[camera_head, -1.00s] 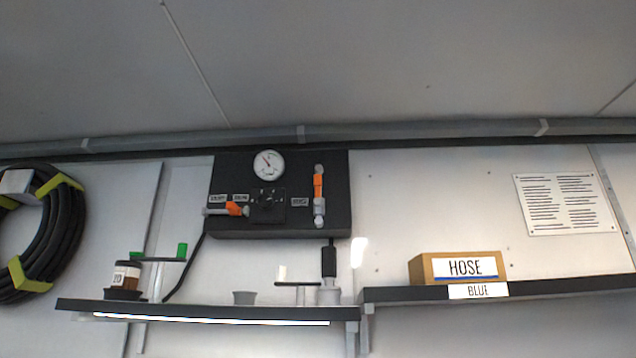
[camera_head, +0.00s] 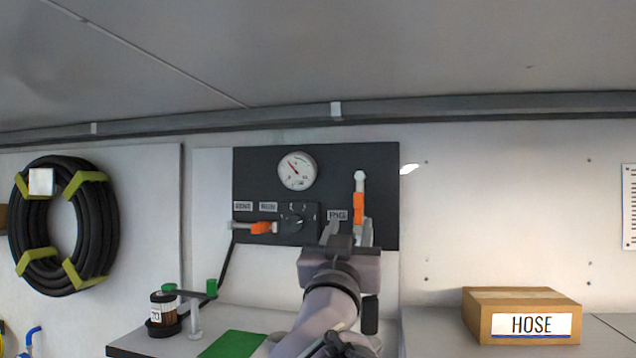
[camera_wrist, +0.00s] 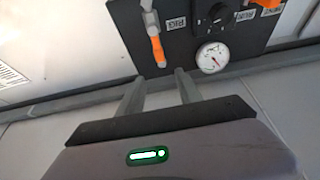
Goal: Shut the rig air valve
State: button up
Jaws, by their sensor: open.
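The rig air valve (camera_head: 359,190) is at the right of a black panel, beside the RIG label (camera_head: 338,214). Its orange handle (camera_head: 358,208) lies along its upright grey pipe. In the wrist view, turned upside down, the orange handle (camera_wrist: 158,50) and the RIG label (camera_wrist: 178,22) also show. My gripper (camera_head: 348,232) is open and empty, in front of the panel's lower right and below the handle in the head view. In the wrist view its two fingers (camera_wrist: 160,76) point toward the panel, with the handle's tip just beyond the gap. They look apart from it.
A second orange-handled valve (camera_head: 262,228) lies level at the panel's left, beside a black knob (camera_head: 297,222). A round gauge (camera_head: 296,171) is above. A jar (camera_head: 163,309) and a HOSE box (camera_head: 522,316) stand below. A black hose coil (camera_head: 64,225) hangs left.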

aim_at(358, 197)
jog(key=p+x, duration=0.5)
jog(key=x, duration=0.8)
jog(key=shift+w+r, duration=0.1)
jog(key=shift+w, duration=0.1)
jog(key=shift+w+d, duration=0.3)
jog(key=shift+w, duration=0.4)
jog(key=shift+s+r, duration=0.1)
grip_shut()
